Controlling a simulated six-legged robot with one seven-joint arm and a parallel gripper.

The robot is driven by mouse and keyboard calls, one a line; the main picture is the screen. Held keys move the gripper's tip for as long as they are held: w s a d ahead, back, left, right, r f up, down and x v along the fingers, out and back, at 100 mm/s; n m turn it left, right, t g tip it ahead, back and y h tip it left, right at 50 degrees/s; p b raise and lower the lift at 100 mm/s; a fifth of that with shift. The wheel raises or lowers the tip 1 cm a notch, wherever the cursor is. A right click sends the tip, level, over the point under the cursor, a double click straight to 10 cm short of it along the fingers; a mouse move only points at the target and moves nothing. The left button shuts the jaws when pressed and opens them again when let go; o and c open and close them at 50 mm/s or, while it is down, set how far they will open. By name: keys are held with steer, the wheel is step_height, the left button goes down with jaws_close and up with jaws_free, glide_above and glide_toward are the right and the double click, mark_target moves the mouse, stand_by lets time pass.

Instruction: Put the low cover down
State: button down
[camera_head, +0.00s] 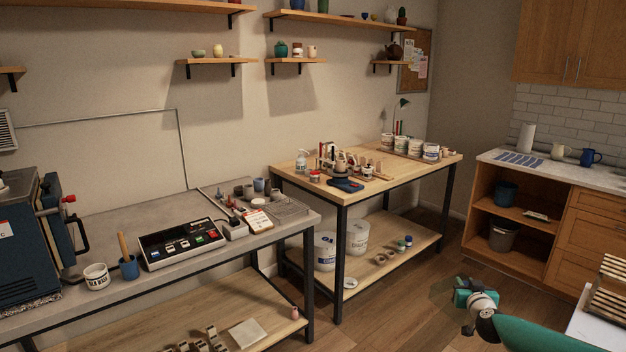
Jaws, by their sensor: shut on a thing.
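My gripper (463,297), teal with a pale wrist joint, is at the lower right, above the wooden floor. It is shut on a thin see-through thing (442,297), which looks like the low cover. Its outline is faint against the brown floor, and my gripper hides part of it. The held thing is in the air, apart from the tables and the counter.
A wooden workbench (438,162) with jars and tools stands in the middle. A grey table (95,228) with a control box (182,243) is at left. A cabinet counter (570,176) is at right. A slatted wooden rack (608,290) stands at the right edge.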

steer(key=s+a+f+n+y, duration=0.1)
steer(key=s+a+f, duration=0.25)
steer(key=a, duration=0.65)
steer(key=s+a+f+y, duration=0.15)
steer(key=a+f, duration=0.35)
steer(key=a, duration=0.5)
steer(key=s+a+f+n, duration=0.1)
steer(key=s+a+f, duration=0.3)
steer(key=a, duration=0.6)
steer(key=s+f, duration=0.4)
steer(key=s, duration=0.4)
steer(key=shift+s, duration=0.2)
steer(key=shift+a, duration=0.2)
